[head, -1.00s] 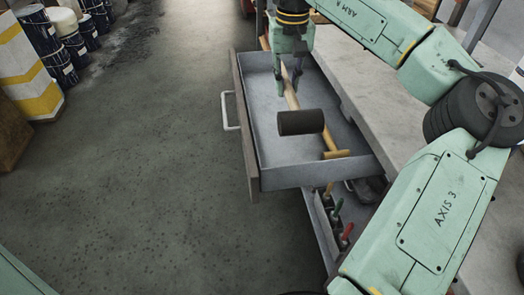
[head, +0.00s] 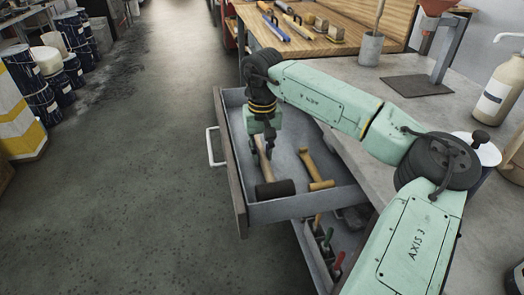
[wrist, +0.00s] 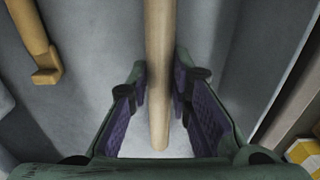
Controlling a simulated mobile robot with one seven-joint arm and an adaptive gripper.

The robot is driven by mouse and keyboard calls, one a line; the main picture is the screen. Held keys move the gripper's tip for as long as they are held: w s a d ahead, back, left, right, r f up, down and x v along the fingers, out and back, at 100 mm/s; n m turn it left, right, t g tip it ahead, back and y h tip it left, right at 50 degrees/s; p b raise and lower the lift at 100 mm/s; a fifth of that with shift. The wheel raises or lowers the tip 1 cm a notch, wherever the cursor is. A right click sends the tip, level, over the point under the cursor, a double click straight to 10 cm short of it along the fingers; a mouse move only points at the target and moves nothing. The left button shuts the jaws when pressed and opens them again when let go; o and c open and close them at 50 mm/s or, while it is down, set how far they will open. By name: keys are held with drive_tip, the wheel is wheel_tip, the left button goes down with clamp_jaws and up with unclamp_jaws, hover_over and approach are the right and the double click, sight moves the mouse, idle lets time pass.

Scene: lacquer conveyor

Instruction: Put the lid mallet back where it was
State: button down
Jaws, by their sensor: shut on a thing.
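The lid mallet has a black cylindrical head (head: 275,188) and a pale wooden handle (head: 263,163). It is inside the open grey drawer (head: 305,207), along its left side, with the head toward the near wall. I cannot tell whether the head touches the drawer floor. My gripper (head: 263,143) reaches down into the drawer and is shut on the handle. In the wrist view the handle (wrist: 159,60) runs between the two purple-padded fingers (wrist: 158,105). The far end of the handle is hidden by my gripper in the head view.
A wooden tool (head: 308,163) lies in the drawer to the right of the mallet. A lower drawer (head: 307,245) holds several small handled tools. The workbench (head: 350,85) stands right of the drawer, with a grey cup (head: 370,48) on it.

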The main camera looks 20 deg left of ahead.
sight(262, 154)
drive_tip(key=c, duration=1.9)
unclamp_jaws()
drive_tip(key=shift+f, duration=0.15)
drive_tip(key=o, duration=0.4)
drive_tip(key=shift+o, duration=0.2)
wheel_tip(262, 154, up, 12)
drive_tip(key=shift+s+r+b, duration=0.2)
drive_tip(key=shift+b, duration=0.15)
